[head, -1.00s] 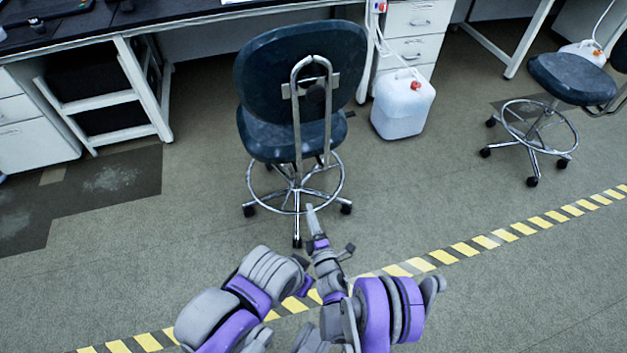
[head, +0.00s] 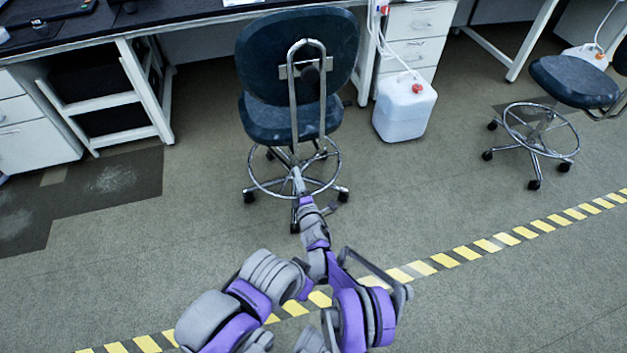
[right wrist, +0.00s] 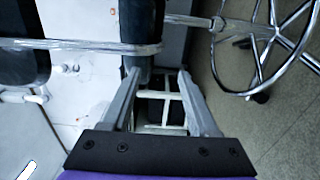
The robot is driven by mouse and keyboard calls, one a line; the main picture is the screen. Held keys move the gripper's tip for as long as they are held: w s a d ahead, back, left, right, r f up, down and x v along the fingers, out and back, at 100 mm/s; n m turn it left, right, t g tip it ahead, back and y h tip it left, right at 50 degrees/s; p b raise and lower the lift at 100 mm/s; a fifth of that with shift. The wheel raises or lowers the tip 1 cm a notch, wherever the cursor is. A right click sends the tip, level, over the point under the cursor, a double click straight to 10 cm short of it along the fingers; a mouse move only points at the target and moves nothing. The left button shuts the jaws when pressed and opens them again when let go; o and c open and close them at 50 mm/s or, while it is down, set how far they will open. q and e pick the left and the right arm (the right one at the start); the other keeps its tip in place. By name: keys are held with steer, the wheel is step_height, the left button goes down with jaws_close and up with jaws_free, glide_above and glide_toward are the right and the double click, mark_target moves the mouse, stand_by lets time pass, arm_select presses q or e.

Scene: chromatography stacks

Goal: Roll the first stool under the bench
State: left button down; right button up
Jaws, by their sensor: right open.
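The first stool (head: 296,58) stands upright in the middle of the head view, its dark blue backrest toward me. Its seat (head: 268,122) is at the front of the black-topped bench (head: 190,18), and the backrest hides part of the bench edge. Its chrome foot ring (head: 262,187) and castered base stand on the floor. My right gripper (head: 312,193) reaches to the near side of the base. In the right wrist view its jaws (right wrist: 159,74) are open, with the dark seat edge (right wrist: 141,35) beyond their tips. Contact cannot be told. My left gripper is out of view.
A white jug (head: 404,110) with a red cap stands right of the stool by white drawers (head: 412,50). Another stool (head: 572,80) is at the far right. A white frame (head: 105,100) stands left under the bench. A yellow-striped line (head: 470,250) crosses open floor.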

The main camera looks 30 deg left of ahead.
steer(key=shift+c, duration=0.3)
jaws_close()
stand_by(1.1)
steer(key=shift+o, duration=0.3)
jaws_free()
steer(key=shift+s, duration=0.1)
